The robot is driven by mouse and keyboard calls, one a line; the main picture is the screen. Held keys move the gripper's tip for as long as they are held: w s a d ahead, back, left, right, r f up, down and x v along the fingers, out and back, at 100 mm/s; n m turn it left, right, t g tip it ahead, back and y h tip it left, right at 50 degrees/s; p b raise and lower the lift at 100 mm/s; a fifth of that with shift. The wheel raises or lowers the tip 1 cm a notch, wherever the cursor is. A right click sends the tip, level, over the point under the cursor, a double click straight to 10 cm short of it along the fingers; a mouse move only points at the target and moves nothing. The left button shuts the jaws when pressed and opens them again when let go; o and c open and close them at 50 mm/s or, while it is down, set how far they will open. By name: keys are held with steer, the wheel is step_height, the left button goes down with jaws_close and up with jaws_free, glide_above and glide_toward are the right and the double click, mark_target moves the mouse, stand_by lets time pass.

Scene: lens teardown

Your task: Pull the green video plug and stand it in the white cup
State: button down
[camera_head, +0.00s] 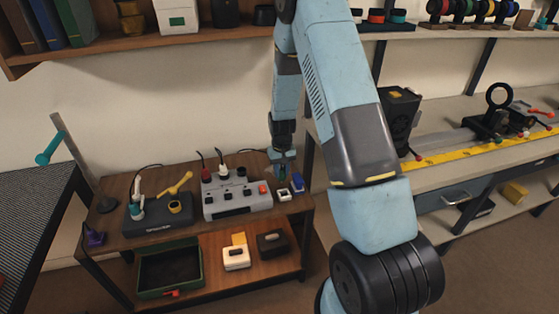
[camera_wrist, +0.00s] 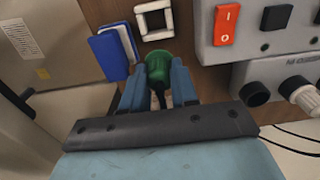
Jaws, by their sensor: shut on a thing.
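My gripper (camera_wrist: 160,78) is shut on the green video plug (camera_wrist: 156,66), with its fingers on both sides and a dark cable between them. In the head view my gripper (camera_head: 283,160) points down over the right end of the wooden bench, and the plug (camera_head: 282,174) shows small below it. The plug is clear of the grey box's sockets. The white cup (camera_wrist: 137,22), square and open at the top, is just beyond the plug in the wrist view. In the head view the cup (camera_head: 284,196) is in front of the plug. The plug's height above the bench is unclear.
A blue block (camera_wrist: 108,55) with a white part stands beside the cup. The grey box (camera_head: 238,203) with a red switch (camera_wrist: 227,24) and other plugs is close on the other side. A black device (camera_head: 158,220) sits at the bench's left.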

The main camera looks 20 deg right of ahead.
mark_target(284, 179)
steer(key=shift+w, duration=0.4)
steer(key=s+r, duration=0.4)
steer(key=shift+s+f, duration=0.2)
steer(key=shift+f, duration=2.55)
steer(key=shift+f, duration=1.5)
stand_by(0.5)
steer(key=c, duration=0.8)
jaws_free()
steer(key=shift+r, duration=0.15)
step_height(284, 179, up, 14)
steer(key=shift+f, duration=0.2)
